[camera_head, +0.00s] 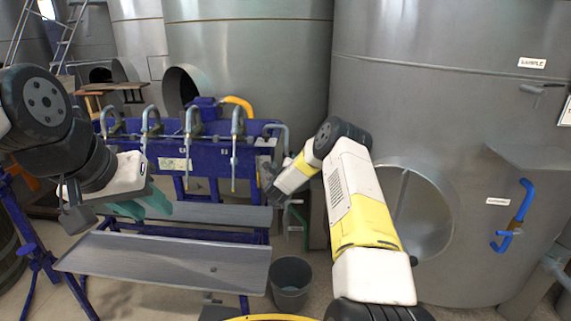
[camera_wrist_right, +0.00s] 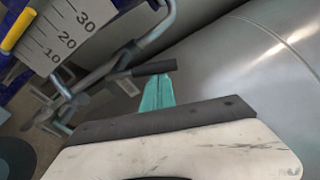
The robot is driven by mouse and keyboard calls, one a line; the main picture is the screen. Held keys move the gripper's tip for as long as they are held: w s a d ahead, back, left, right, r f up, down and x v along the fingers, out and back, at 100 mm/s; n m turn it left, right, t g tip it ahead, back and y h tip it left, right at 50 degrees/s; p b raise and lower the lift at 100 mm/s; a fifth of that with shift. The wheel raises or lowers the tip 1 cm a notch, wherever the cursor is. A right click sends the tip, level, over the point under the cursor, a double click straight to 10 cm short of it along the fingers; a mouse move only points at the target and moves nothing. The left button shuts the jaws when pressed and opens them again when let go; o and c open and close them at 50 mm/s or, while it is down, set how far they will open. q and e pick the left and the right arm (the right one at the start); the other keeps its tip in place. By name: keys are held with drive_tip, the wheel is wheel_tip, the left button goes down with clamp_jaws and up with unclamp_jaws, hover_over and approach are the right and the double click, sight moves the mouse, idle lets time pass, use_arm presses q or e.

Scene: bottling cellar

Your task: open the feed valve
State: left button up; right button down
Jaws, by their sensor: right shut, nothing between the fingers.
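A dark lever handle (camera_wrist_right: 153,69) on a grey metal pipe fitting lies at the tip of my right gripper in the right wrist view. It looks like the feed valve's lever, but no label on it is readable. My right gripper (camera_wrist_right: 158,92) has its teal fingers shut and empty, close to the lever; I cannot tell whether they touch. In the head view my right arm reaches to the right end of the blue filler (camera_head: 180,148), and its fingertips are hidden. My left gripper (camera_head: 145,206) hangs at the left, teal fingers in front of the filler's trays; its opening is unclear.
A scale plate (camera_wrist_right: 62,35) marked 10, 20, 30 stands beside the lever. A large steel tank (camera_head: 440,105) fills the right side, with a blue-handled valve (camera_head: 516,216) and a sample tap (camera_head: 541,89). A grey bucket (camera_head: 291,282) stands on the floor. A grey tray (camera_head: 165,262) juts forward.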

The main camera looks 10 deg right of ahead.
drive_tip(key=n, duration=0.1)
drive_tip(key=a, duration=0.1)
drive_tip(key=r+n, duration=0.1)
drive_tip(key=shift+w+a+n, duration=0.25)
drive_tip(key=shift+a+n, duration=0.05)
drive_tip(key=shift+a, duration=0.3)
idle(0.3)
drive_tip(key=d, duration=0.4)
drive_tip(key=v, duration=1)
drive_tip(key=shift+f, duration=0.35)
drive_tip(key=shift+s+r, duration=0.1)
drive_tip(key=shift+s, duration=0.05)
